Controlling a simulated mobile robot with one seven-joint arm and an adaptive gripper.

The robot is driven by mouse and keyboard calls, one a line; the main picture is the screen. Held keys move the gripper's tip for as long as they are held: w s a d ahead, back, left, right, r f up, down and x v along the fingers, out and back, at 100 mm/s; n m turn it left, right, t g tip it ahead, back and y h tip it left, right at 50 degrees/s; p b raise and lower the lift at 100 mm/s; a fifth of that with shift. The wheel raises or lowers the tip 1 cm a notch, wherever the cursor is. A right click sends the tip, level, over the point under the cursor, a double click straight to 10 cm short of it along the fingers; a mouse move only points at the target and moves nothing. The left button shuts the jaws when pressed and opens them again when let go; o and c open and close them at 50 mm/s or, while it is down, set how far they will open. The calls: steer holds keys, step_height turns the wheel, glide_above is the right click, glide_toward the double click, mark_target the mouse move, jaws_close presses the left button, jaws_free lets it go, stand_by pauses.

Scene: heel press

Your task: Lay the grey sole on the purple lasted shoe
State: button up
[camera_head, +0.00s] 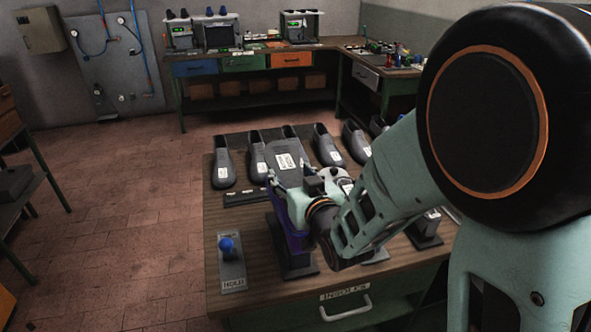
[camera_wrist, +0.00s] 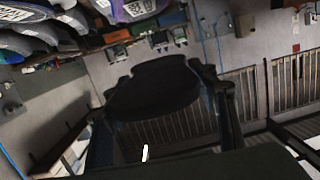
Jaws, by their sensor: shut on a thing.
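In the wrist view a dark, wide shape (camera_wrist: 155,88) between the fingers appears to be the sole. The purple lasted shoe (camera_head: 297,238) is on a dark stand (camera_head: 298,265), just below and beside my gripper, which partly hides it. Whether sole and shoe touch cannot be told. A purple shape (camera_wrist: 135,8) shows at the top of the wrist view.
Several grey shoe forms (camera_head: 223,165) stand in a row along the table's back. A blue knob (camera_head: 227,245) on a plate is at the front left, and a dark bar (camera_head: 245,197) lies behind it. Another stand (camera_head: 425,230) is at the right. The table's left front (camera_head: 225,220) has some free room.

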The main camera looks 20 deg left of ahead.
step_height(320, 180, down, 3)
steer(key=shift+r+b, duration=0.15)
steer(key=shift+b, duration=0.25)
step_height(320, 180, down, 5)
steer(key=b, duration=0.5)
steer(key=shift+r+b, duration=0.15)
steer(key=shift+b, duration=0.2)
steer(key=shift+f+b, duration=0.7)
steer(key=shift+b, duration=0.25)
steer(key=o, duration=1.3)
step_height(320, 180, up, 10)
stand_by(0.5)
